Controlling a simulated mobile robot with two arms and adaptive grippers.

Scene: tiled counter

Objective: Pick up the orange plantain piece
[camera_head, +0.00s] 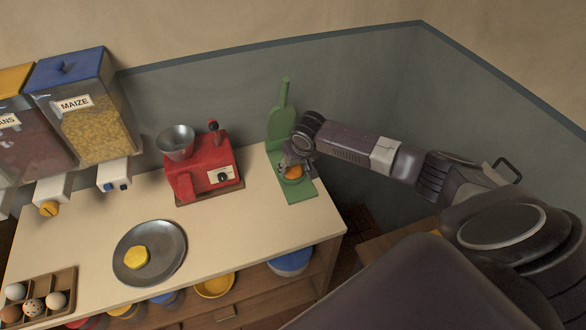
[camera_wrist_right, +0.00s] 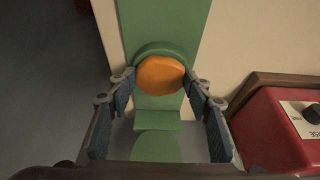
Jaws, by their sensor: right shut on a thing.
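The orange plantain piece (camera_head: 293,172) is a round orange slice in the round green cup of a green press (camera_head: 302,191) at the counter's right end. It also shows in the right wrist view (camera_wrist_right: 160,75), with the cup's rim behind it. My right gripper (camera_head: 291,161) reaches in from the right, over the press. In the wrist view its two fingers (camera_wrist_right: 161,84) are at the left and right sides of the orange piece, shut on it. The piece is still at the cup; whether it touches the bottom is hidden. My left gripper is not in view.
A red machine (camera_head: 207,168) with a metal bowl stands left of the press. A grey plate (camera_head: 172,260) holds a yellow piece (camera_head: 136,258). An egg tray (camera_head: 67,279) is at the front left. Dispensers (camera_head: 85,105) hang at the left. The counter between plate and press is clear.

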